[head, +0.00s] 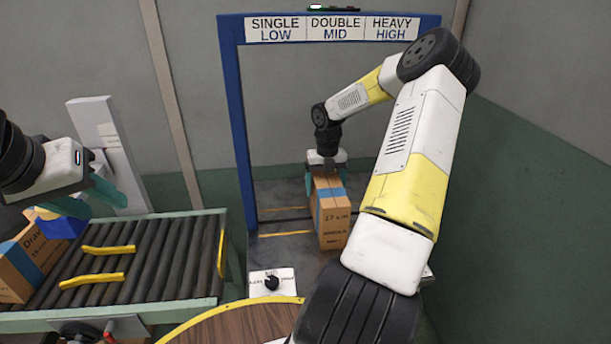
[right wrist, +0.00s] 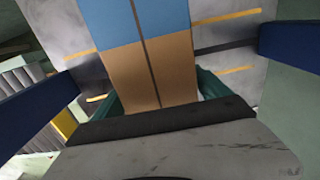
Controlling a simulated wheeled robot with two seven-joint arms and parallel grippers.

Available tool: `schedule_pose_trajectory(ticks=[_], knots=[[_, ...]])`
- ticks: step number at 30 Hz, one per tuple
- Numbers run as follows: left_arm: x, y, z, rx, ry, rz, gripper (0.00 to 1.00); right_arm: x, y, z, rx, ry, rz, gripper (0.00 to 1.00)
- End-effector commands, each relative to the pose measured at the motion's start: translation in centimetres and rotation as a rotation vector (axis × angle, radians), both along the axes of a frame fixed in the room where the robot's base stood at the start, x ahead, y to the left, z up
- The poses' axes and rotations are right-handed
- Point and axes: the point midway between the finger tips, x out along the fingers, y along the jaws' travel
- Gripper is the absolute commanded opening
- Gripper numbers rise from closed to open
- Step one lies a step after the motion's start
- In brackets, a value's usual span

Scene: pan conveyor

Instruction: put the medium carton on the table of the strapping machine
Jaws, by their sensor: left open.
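A brown carton with a blue band (head: 333,214) is under the blue arch of the strapping machine (head: 237,120), on or just above its dark table (head: 285,247). I cannot see clearly whether its underside touches. I take it for the medium carton. My right gripper (head: 327,177) reaches it from above, its teal fingers against opposite sides, shut on it. The right wrist view shows the carton (right wrist: 155,70) between the fingers. My left gripper (head: 105,188) is open and empty above the conveyor at the left.
Another carton with a blue band (head: 28,262) lies at the left on the roller conveyor (head: 150,262), beside yellow guides (head: 92,280). A dial plate (head: 272,283) is at the table's front. A round wooden top with a yellow rim (head: 235,325) is nearest me.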

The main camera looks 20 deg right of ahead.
Motion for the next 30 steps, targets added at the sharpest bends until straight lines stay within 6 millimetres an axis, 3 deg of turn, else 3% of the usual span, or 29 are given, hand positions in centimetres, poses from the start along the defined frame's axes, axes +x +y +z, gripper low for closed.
schedule_pose_trajectory(ticks=[11,26,30], knots=[[0.0,0.0,0.0,0.000,0.000,0.000,0.42,0.0,0.0,0.3,0.000,0.000,-0.001,0.94],[0.0,0.0,0.0,0.000,0.000,0.000,0.42,0.0,-0.1,7.3,-0.002,-0.001,-0.003,0.94],[0.0,0.0,0.0,0.000,0.000,0.000,0.42,-0.3,1.2,9.0,-0.020,-0.005,-0.062,0.94]])
